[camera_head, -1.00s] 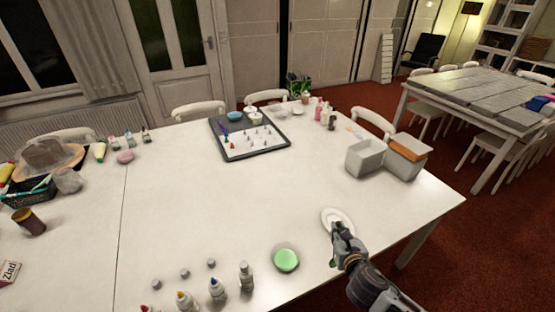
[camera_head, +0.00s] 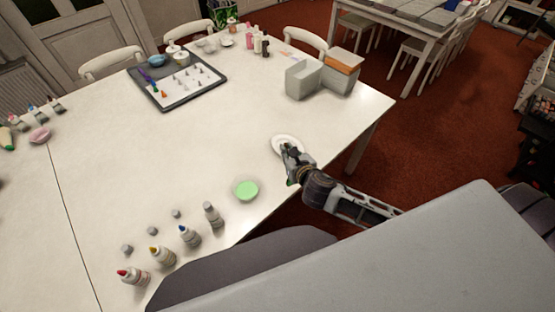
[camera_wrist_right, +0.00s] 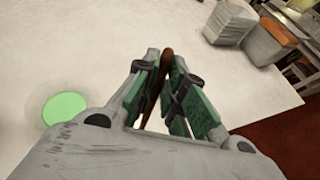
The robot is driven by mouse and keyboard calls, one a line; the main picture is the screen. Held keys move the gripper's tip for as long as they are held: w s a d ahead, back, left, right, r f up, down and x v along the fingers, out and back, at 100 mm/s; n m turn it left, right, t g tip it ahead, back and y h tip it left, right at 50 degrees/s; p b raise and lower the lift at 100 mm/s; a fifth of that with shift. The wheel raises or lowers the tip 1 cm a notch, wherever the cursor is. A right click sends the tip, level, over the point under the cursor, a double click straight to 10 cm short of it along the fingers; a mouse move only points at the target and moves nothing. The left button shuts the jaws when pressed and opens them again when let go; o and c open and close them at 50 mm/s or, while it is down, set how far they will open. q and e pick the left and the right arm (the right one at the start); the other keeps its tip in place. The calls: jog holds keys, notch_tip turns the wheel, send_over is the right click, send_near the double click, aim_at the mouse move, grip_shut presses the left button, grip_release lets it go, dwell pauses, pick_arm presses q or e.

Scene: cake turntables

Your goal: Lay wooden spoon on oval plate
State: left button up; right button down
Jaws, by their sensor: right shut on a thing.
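A white oval plate (camera_head: 279,141) lies near the right front edge of the white table. My right gripper (camera_head: 289,150) is over the plate in the head view and partly hides it. In the right wrist view the gripper (camera_wrist_right: 166,66) is shut on a brown wooden spoon (camera_wrist_right: 166,58), held between the green-padded fingers. Most of the spoon is hidden by the fingers. I cannot tell whether the spoon touches the plate. My left gripper is not in view.
A green bowl (camera_head: 246,189) stands left of the plate, with several paint bottles (camera_head: 190,236) farther left along the front edge. Grey boxes (camera_head: 303,78) stand behind the plate. A dark tray (camera_head: 160,100) lies at the back. The table's middle is clear.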

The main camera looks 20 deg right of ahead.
jog(key=w+r+g+p, duration=0.1)
jog(key=w+r+g, duration=0.1)
jog(key=w+r, duration=0.65)
jog(key=w+r+g, duration=0.2)
jog(key=w+r, duration=0.3)
jog(key=r, duration=0.6)
jog(key=w+d+m+g, duration=0.1)
jog(key=w+d+g, duration=0.1)
jog(key=w+d, duration=0.35)
jog(key=d+f+m+g+h+p, duration=0.15)
jog(key=d+f+m, duration=0.3)
jog(key=f, duration=0.65)
jog(key=d+f+m+g+h, duration=0.3)
jog(key=f+m, duration=0.3)
jog(key=f, duration=0.4)
jog(key=s+f+m+g+y, duration=0.3)
jog(key=s+f+m, duration=0.6)
jog(key=m, duration=0.8)
jog(key=s+d+y, duration=0.1)
jog(key=s, duration=0.2)
jog(key=shift+f+m, duration=0.2)
jog(key=shift+m, duration=0.15)
